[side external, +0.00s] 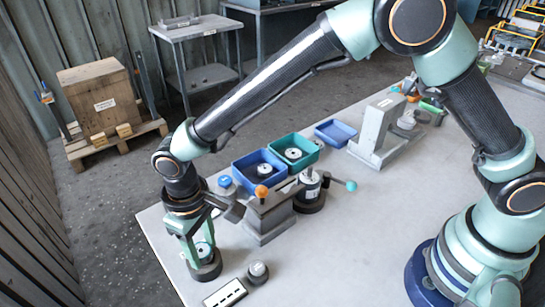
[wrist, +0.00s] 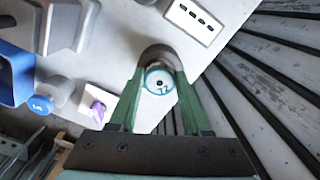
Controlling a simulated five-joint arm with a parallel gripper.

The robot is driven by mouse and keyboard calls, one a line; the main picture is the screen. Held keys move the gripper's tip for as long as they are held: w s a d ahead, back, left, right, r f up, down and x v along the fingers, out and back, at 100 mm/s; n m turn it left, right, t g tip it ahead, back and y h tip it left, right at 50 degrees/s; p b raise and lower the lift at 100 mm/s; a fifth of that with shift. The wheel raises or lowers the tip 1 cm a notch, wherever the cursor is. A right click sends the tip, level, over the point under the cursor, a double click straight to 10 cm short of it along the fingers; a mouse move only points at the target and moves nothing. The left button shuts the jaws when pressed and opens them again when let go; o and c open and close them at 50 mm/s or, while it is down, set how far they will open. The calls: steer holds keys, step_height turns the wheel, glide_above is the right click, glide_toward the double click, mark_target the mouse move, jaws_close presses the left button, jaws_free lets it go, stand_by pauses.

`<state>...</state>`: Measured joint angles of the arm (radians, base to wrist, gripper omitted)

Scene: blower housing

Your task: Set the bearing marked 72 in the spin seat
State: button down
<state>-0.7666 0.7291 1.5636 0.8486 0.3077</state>
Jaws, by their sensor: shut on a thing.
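My gripper (side external: 197,250) points down at the left front of the table. It is shut on a white bearing with a teal ring; the mark on its face reads 72 in the wrist view (wrist: 159,82). The bearing also shows between the green fingers in the side view (side external: 203,248). A dark round base (side external: 207,270), which looks like the spin seat, is directly below it; it also shows behind the bearing in the wrist view (wrist: 160,54). I cannot tell whether the bearing touches or sits inside it, because the fingers and bearing cover its middle.
A grey block fixture (side external: 268,218) with an orange knob stands right of my gripper. Behind it are a blue tray (side external: 244,177) and a green tray (side external: 306,159), each holding a bearing. A dark knob (side external: 258,272) and a slotted white plate (side external: 225,293) lie in front.

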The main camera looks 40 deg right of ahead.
steer(key=shift+f, duration=0.45)
stand_by(0.3)
jaws_free()
steer(key=shift+r, duration=3.75)
